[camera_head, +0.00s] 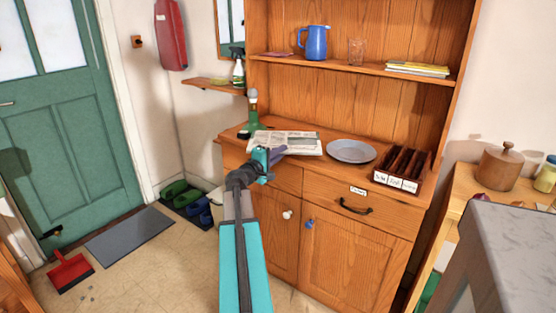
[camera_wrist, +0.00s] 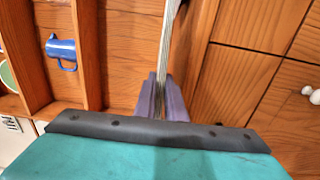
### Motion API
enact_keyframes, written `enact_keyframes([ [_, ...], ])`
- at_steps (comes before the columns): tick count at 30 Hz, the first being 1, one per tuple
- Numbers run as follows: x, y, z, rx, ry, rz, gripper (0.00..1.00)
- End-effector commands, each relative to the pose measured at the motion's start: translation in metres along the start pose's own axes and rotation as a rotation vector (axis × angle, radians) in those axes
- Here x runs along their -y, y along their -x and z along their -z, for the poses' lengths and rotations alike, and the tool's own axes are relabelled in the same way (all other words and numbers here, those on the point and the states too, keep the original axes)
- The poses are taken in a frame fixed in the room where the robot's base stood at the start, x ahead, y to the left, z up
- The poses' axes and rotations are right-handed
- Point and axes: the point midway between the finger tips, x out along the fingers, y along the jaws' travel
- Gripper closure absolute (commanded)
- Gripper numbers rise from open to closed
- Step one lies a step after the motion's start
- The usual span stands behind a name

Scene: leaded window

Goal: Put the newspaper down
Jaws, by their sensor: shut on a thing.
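The newspaper (camera_head: 298,144) is a flat, folded printed sheet at the left part of the dresser's worktop (camera_head: 320,171). My gripper (camera_head: 277,154) is at its near edge, with purple fingers shut on it. In the wrist view the newspaper (camera_wrist: 174,45) shows edge-on as a thin pale stack between the two fingers (camera_wrist: 166,98). It lies level with the worktop or very close above it; I cannot tell whether it touches. My gripper and arm hide part of its near edge.
A grey plate (camera_head: 351,151) lies right of the newspaper, and a wooden letter rack (camera_head: 402,168) stands further right. Above, a shelf holds a blue jug (camera_head: 314,43), a glass (camera_head: 357,51) and papers (camera_head: 417,69).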

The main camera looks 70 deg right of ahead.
Motion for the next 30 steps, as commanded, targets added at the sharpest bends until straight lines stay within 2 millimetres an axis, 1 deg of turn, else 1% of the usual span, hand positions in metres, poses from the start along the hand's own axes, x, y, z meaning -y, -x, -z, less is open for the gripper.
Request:
enact_keyframes([
  [5, -0.001, -0.001, 0.0, 0.001, 0.0, -0.001, 1.0],
  [10, 0.0, -0.011, 0.004, 0.005, 0.0, -0.001, 1.0],
  [11, 0.004, -0.012, 0.003, 0.007, 0.0, 0.0, 1.0],
  [12, 0.013, -0.012, 0.0, 0.009, 0.001, 0.001, 1.0],
  [15, 0.026, -0.014, -0.004, 0.014, 0.001, 0.001, 1.0],
  [18, 0.034, -0.015, -0.005, 0.017, 0.001, 0.0, 1.0],
  [21, 0.036, -0.016, -0.006, 0.017, 0.0, 0.0, 1.0],
  [30, 0.037, -0.017, -0.007, 0.019, 0.0, -0.001, 1.0],
])
